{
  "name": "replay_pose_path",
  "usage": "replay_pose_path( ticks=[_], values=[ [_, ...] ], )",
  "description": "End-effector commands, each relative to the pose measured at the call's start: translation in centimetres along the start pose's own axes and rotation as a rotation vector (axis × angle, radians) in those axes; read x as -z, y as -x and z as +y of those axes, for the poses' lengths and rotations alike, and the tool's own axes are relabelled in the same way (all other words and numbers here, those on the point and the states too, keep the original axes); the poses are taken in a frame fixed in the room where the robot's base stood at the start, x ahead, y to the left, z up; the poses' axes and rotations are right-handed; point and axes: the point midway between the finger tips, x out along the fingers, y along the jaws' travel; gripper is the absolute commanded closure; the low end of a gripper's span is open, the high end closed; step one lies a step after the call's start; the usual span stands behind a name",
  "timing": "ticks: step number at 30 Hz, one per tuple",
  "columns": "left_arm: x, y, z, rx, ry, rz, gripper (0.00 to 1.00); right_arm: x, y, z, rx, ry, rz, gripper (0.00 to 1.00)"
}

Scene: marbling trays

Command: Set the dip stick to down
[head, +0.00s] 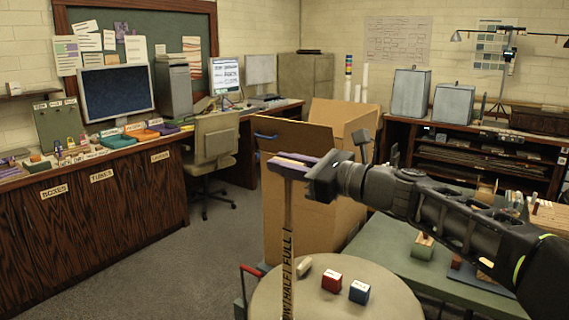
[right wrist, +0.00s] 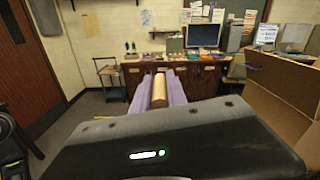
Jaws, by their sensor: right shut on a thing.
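The dip stick (head: 287,250) is a long, narrow, pale stick with dark markings reading HALF and FULL. It stands upright in the head view, and its lower end runs out of the bottom of the picture. My right gripper (head: 291,164), with purple fingers, is shut on its top end. In the right wrist view the tan top of the dip stick (right wrist: 159,91) sits between the purple fingers of my right gripper (right wrist: 160,90). My left gripper is not in view.
A large open cardboard box (head: 300,215) stands behind the dip stick.

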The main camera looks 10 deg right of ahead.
Motion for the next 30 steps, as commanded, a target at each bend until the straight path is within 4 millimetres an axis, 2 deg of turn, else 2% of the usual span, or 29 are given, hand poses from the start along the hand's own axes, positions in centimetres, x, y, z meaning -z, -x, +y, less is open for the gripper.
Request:
replay_pose_path(
  ticks=[5, 11, 24, 30],
  values=[
    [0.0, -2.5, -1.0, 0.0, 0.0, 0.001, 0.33, 2.9, 0.0, 0.6, -0.001, 0.001, 0.0, 1.0],
    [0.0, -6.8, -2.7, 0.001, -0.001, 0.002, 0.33, 8.1, 0.0, 1.7, -0.002, -0.001, 0.001, 1.0],
    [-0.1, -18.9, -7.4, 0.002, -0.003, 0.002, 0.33, 23.4, 0.0, 4.7, -0.001, -0.002, 0.002, 1.0],
    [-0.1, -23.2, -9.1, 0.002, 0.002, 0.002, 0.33, 29.0, 0.0, 5.8, -0.002, -0.001, 0.001, 1.0]
  ],
)
